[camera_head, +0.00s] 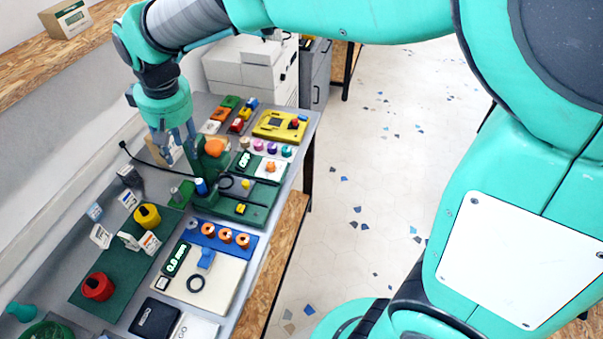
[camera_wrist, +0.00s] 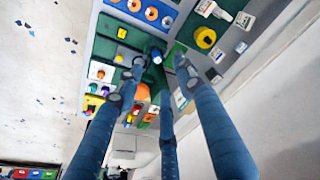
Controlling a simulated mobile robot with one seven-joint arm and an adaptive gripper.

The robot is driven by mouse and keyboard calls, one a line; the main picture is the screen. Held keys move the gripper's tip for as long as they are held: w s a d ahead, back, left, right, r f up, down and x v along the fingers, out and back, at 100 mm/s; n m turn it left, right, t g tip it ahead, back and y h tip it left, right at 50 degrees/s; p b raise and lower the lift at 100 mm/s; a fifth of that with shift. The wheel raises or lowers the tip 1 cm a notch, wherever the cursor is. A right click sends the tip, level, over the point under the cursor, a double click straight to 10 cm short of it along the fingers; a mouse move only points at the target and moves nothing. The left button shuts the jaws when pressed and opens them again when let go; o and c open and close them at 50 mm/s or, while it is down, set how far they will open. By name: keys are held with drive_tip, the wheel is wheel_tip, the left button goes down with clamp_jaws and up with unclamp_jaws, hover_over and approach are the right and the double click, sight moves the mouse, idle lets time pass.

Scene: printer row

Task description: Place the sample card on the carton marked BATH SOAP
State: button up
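My gripper (camera_head: 183,150) points down over the back of the bench, above the green fixture. In the wrist view its three blue fingers (camera_wrist: 158,58) are spread apart with nothing seen between them. A tan carton (camera_head: 157,153) stands partly hidden behind the fingers, with a pale label; its print is unreadable. Several small white labelled pieces, such as one (camera_head: 101,236) on the left, stand around the green mat. I cannot tell which piece is the sample card or which box is marked BATH SOAP.
A tan box (camera_head: 66,19) sits on the wall shelf. The green mat (camera_head: 119,273) holds red and yellow spools. A blue holder with orange rings (camera_head: 226,237), a yellow device (camera_head: 279,126) and a green fixture (camera_head: 237,208) crowd the bench.

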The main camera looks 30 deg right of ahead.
drive_tip(key=s+d+r+m+t, duration=0.1)
drive_tip(key=s+d+r+m, duration=0.1)
drive_tip(key=s+d, duration=0.8)
drive_tip(key=s+d+r+m+t, duration=0.1)
drive_tip(key=s+d+m+t, duration=0.1)
drive_tip(key=s+d, duration=0.8)
drive_tip(key=s+m, duration=0.1)
drive_tip(key=s, duration=0.4)
drive_tip(key=shift+s+r+h, duration=0.25)
drive_tip(key=shift+r+h, duration=0.15)
drive_tip(key=shift+o, duration=0.6)
